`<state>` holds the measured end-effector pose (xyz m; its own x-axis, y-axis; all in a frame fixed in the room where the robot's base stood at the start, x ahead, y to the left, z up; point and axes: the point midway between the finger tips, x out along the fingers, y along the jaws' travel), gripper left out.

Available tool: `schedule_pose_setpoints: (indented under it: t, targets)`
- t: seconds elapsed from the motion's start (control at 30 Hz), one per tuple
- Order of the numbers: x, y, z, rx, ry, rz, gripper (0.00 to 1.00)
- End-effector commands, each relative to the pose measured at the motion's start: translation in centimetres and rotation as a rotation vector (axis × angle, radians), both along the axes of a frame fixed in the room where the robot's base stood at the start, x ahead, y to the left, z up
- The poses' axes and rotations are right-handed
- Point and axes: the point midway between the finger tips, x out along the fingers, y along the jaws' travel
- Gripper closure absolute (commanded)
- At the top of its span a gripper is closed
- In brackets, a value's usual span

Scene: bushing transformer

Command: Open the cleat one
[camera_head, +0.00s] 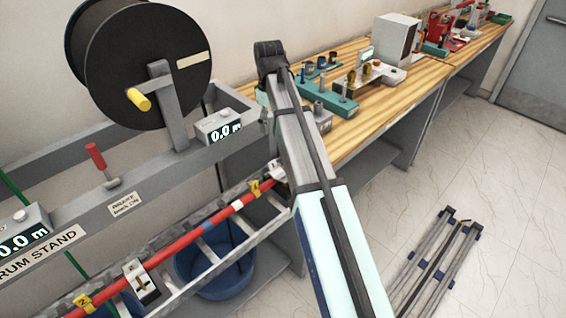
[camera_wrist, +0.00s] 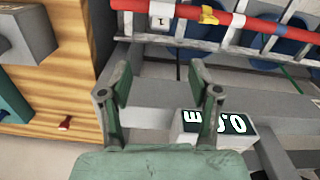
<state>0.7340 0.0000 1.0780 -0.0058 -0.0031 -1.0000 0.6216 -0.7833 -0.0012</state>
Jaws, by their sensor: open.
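Cleat one is a small white block with a "1" label on the red cable, at the top of the wrist view (camera_wrist: 162,12). In the head view a white block (camera_head: 277,171) beside a yellow tag sits at the same end of the cable, close to my arm. The red cable (camera_head: 190,236) runs through it along a ladder-like tray. My gripper (camera_wrist: 158,80) is open, with nothing between its fingers, and appears apart from the cleat. In the head view my arm hides the gripper's fingers. Another white cleat (camera_head: 141,281) is lower left on the cable.
A grey rail with a length display (camera_head: 218,127) and a black drum (camera_head: 140,62) stands left of my arm. Wooden benches (camera_head: 430,82) with tools line the wall. A blue tub (camera_head: 215,268) is under the tray. A folded stand (camera_head: 436,262) lies on open floor.

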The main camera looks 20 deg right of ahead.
Motion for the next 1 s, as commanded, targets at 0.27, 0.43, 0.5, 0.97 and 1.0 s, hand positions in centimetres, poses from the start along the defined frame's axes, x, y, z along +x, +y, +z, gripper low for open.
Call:
schedule_pose_setpoints:
  t: [0.27, 0.43, 0.5, 0.97, 1.0]
  targets:
    - [0.1, 0.1, -0.4, 0.003, -0.006, -0.172, 0.38]
    - [0.1, 0.1, -2.0, 0.004, -0.005, -0.172, 0.38]
    - [0.0, 0.1, -3.1, 0.002, -0.003, -0.172, 0.38]
    - [0.0, 0.1, -11.1, 0.002, -0.003, -0.17, 0.38]
    - [0.0, 0.1, -11.9, 0.002, -0.003, -0.17, 0.38]
